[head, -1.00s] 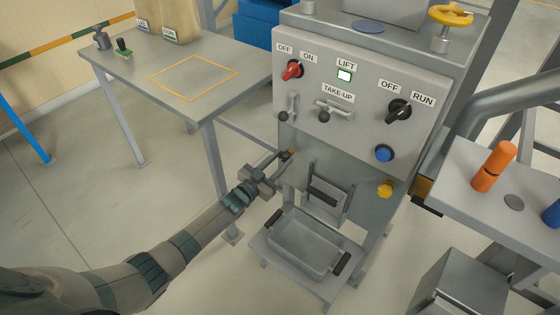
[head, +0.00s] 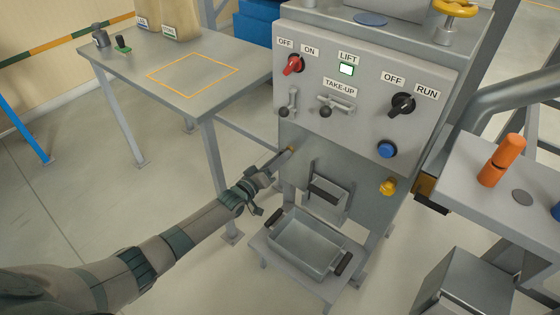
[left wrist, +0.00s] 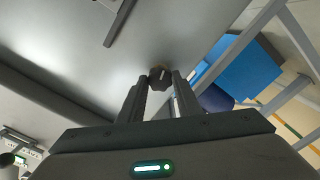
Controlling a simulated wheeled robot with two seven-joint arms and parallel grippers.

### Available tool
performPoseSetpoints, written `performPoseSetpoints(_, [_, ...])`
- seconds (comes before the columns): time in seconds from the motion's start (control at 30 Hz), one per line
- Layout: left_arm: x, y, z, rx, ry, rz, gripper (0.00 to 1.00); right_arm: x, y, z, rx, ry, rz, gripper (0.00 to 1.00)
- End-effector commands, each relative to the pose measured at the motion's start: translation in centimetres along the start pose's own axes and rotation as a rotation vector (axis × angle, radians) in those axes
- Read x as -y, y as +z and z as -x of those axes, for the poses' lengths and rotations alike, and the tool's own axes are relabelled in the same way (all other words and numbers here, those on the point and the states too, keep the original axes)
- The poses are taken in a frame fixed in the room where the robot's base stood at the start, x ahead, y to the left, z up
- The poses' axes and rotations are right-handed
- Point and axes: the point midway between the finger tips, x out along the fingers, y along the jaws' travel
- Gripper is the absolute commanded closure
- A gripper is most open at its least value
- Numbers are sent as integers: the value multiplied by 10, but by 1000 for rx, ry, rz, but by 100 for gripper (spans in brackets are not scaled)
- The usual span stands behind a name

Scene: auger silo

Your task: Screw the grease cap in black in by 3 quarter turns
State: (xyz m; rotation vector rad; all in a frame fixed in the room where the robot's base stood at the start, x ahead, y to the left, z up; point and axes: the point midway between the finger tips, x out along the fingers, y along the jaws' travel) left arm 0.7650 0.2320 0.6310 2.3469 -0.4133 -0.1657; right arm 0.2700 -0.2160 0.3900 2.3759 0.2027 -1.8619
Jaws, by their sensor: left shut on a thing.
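The black grease cap (left wrist: 158,80) shows between my left fingertips in the left wrist view. It is dark and faceted, with a light mark on its face and a brass-coloured bit behind it. My left gripper (head: 284,156) reaches the lower front of the grey machine (head: 350,185), under the take-up levers; its fingers (left wrist: 160,92) are shut on the cap. In the head view the fingers hide most of the cap, and only a small brass spot shows at their tips. My right gripper is not in view.
A grey tray with black handles (head: 308,245) stands on a low shelf below the gripper. A black-handled hatch (head: 325,192) is right of it. A steel table (head: 190,80) stands left.

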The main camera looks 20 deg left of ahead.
Motion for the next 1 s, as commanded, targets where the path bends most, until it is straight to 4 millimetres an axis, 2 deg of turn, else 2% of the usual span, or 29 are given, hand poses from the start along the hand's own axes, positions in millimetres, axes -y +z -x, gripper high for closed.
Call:
performPoseSetpoints(0.27, [4,4,1,2,-2,261,92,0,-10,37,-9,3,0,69])
performPoseSetpoints(0.6, [4,4,1,3,-2,560,92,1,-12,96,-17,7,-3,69])
performPoseSetpoints(1.0, [3,3,1,2,-4,738,92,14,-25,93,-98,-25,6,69])
